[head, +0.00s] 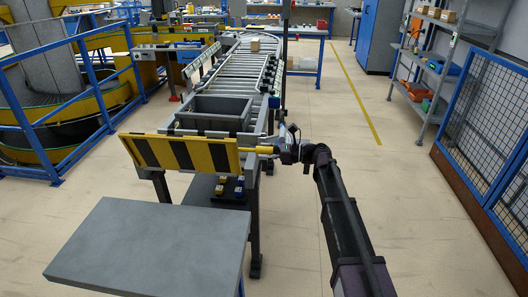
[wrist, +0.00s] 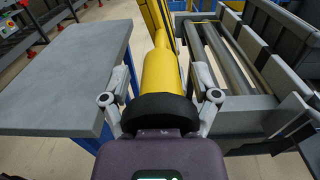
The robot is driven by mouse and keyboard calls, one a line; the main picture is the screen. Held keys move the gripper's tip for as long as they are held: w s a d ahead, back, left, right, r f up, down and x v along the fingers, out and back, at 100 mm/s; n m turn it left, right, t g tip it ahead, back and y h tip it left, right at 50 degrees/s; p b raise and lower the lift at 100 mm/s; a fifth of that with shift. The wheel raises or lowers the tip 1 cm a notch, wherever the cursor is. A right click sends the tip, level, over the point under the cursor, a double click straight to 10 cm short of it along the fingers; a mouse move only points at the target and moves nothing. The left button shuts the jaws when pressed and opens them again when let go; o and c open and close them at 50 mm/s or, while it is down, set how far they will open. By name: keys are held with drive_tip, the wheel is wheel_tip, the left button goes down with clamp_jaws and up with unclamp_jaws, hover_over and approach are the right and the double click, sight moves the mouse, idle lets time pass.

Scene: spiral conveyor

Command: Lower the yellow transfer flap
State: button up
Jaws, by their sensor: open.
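The yellow transfer flap (head: 178,153) with black diagonal stripes stands raised, slightly tilted, at the near end of the roller conveyor. A yellow handle (head: 262,149) sticks out from its right side. My gripper (head: 284,149) is at the outer end of this handle. In the wrist view the handle (wrist: 162,72) lies between the two open fingers of my gripper (wrist: 161,88), pointing away from me. The flap's edge (wrist: 155,18) shows beyond it. Whether the fingers touch the handle I cannot tell.
A grey table (head: 150,245) stands in front of the flap, across a gap.

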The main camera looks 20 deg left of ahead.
clamp_jaws()
drive_tip(key=shift+s+a, duration=0.1)
drive_tip(key=shift+s, duration=0.1)
